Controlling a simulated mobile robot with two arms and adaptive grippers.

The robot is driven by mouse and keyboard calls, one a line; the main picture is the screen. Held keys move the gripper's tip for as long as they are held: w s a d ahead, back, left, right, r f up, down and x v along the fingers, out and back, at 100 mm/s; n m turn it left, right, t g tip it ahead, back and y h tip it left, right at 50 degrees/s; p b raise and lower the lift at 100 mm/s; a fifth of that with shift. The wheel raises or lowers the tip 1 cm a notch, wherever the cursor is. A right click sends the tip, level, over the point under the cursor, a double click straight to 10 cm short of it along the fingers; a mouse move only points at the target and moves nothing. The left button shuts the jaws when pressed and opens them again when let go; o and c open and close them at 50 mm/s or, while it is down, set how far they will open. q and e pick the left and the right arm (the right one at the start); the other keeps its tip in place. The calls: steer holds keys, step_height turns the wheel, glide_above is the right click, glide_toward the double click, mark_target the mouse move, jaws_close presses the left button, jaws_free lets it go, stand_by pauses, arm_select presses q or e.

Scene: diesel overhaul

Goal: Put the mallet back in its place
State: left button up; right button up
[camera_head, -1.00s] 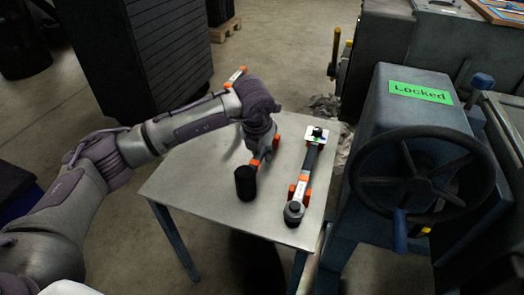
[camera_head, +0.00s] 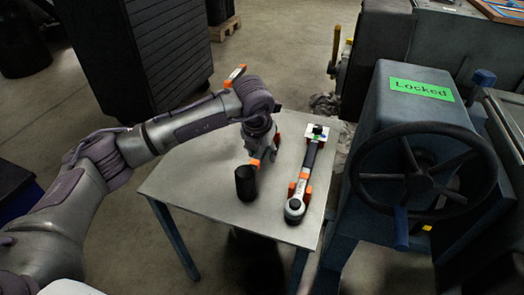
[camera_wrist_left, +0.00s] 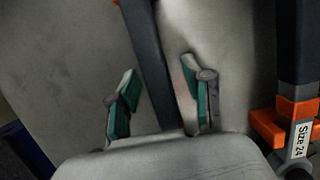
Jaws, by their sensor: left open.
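The mallet's black cylindrical head (camera_head: 246,183) shows at the front of the grey table. Its dark handle (camera_wrist_left: 148,50) runs between my left gripper's fingers in the left wrist view. My left gripper (camera_head: 259,150) points down over the handle, and its wrist hides most of the handle in the head view. The two green-padded fingers (camera_wrist_left: 160,85) are open, one on each side of the handle, with gaps visible. Orange holder pieces (camera_head: 254,163) show beside the mallet, partly hidden. My right gripper is not in view.
A torque wrench (camera_head: 305,175) lies in orange holders to the mallet's right. Its "Size 24" label (camera_wrist_left: 301,140) shows in the wrist view. The table's (camera_head: 195,180) left part is clear. A machine with a handwheel (camera_head: 425,190) and "Locked" sign stands right.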

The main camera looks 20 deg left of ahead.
arm_select(q)
steer(key=shift+r, duration=0.35)
steer(key=v, duration=1.1)
steer(key=shift+s+r, duration=0.1)
